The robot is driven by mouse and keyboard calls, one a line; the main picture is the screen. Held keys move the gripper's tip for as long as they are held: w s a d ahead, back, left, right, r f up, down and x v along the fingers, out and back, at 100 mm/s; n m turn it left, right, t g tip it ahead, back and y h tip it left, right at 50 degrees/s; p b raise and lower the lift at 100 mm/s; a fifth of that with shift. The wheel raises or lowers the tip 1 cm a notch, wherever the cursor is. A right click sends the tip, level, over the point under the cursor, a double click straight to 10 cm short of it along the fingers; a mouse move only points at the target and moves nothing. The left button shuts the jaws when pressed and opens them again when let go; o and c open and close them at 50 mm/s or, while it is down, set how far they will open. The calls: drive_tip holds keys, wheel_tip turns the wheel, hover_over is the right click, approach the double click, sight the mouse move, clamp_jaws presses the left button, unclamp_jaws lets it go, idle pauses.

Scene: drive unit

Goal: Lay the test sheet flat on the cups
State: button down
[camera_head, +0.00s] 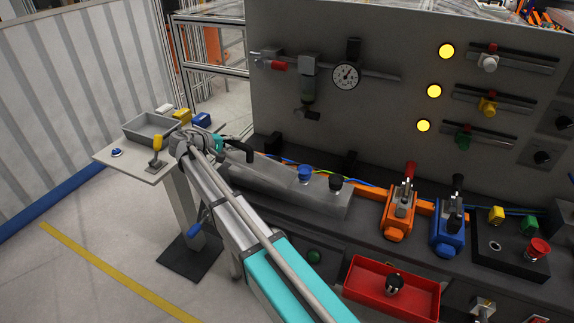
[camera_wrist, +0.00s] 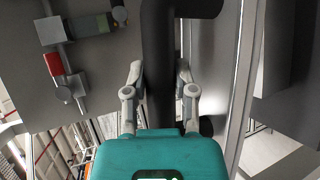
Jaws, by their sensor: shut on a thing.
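My gripper (camera_head: 238,151) is at the end of my outstretched arm, in front of the grey panel's lower left. In the wrist view my gripper (camera_wrist: 158,75) has its two fingers on either side of a thick black bar-like part (camera_wrist: 158,50), shut on it. The bar curves to the right at the top of that view. I cannot make out a test sheet for certain; a grey flat surface (camera_wrist: 210,65) with a bright edge stands right of the bar. I cannot identify the cups. Their place may be hidden by my arm.
Orange (camera_head: 395,228) and blue (camera_head: 447,239) lever units stand further right. A red tray (camera_head: 365,296) is in front. A side table (camera_head: 117,157) with a grey tray is left.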

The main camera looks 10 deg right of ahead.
drive_tip(key=s+d+r+p, duration=0.3)
drive_tip(key=s+d+r, duration=0.1)
drive_tip(key=s+d, duration=0.4)
drive_tip(key=s+d+r+n+p, duration=0.1)
drive_tip(key=s+d+r+p, duration=0.3)
drive_tip(key=d, duration=0.9)
drive_tip(key=s, duration=0.3)
drive_tip(key=shift+s+d+r+t+h, duration=0.15)
drive_tip(key=shift+s+t+h, duration=0.15)
drive_tip(key=shift+s, duration=0.1)
drive_tip(key=shift+w, duration=0.1)
drive_tip(key=w+a+f+b, duration=0.2)
drive_tip(key=w+f+b, duration=0.6)
drive_tip(key=w, duration=0.4)
drive_tip(key=shift+w+a+f+b, duration=0.3)
drive_tip(key=shift+w+f+b, duration=0.1)
drive_tip(key=shift+f, duration=0.15)
